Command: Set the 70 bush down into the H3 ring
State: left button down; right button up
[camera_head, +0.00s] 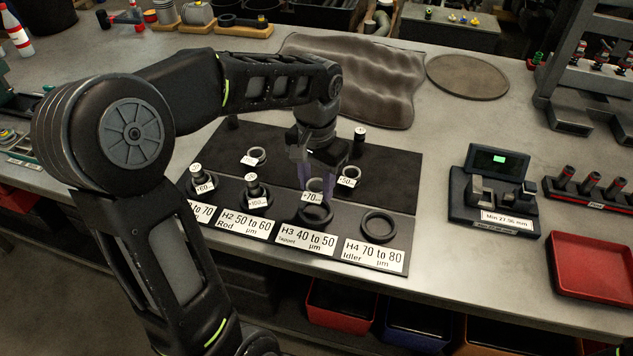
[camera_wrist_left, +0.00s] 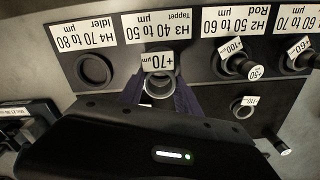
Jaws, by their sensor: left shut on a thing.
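The 70 bush (camera_head: 314,186), a grey ring with a white "+70" tag, is held between the fingers of my left gripper (camera_head: 319,178). In the left wrist view the bush (camera_wrist_left: 160,86) shows between the two dark finger pads (camera_wrist_left: 161,95), its tag toward the labels. The H3 ring (camera_head: 316,215), dark and round, lies on the board behind the "H3 40 to 50" label. The bush is just over the far side of this ring in the head view; I cannot tell whether they touch. In the wrist view the bush and tag mostly hide the H3 ring. My right gripper is not in view.
The empty H4 ring (camera_head: 379,225) lies to the right. A +50 ring (camera_head: 349,176) and another tagged ring (camera_head: 256,156) lie behind. A gauge (camera_head: 493,195) stands further right.

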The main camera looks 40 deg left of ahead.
aim_at(315, 215)
pick_arm(q)
jog(key=shift+f+b, duration=2.2)
jog(key=shift+f, duration=0.65)
jog(key=shift+s+f, duration=0.15)
jog(key=shift+f, duration=0.1)
jog(key=shift+s+f+b, duration=0.2)
jog(key=shift+f+b, duration=0.1)
jog(key=shift+f, duration=0.05)
jog(key=c, duration=0.8)
grip_release()
jog(key=shift+o, duration=0.2)
jog(key=shift+r, duration=0.1)
jog(key=shift+w+r, duration=0.15)
jog(key=shift+r, duration=0.1)
notch_tip(315, 215, up, 8)
jog(key=shift+a+r, duration=0.2)
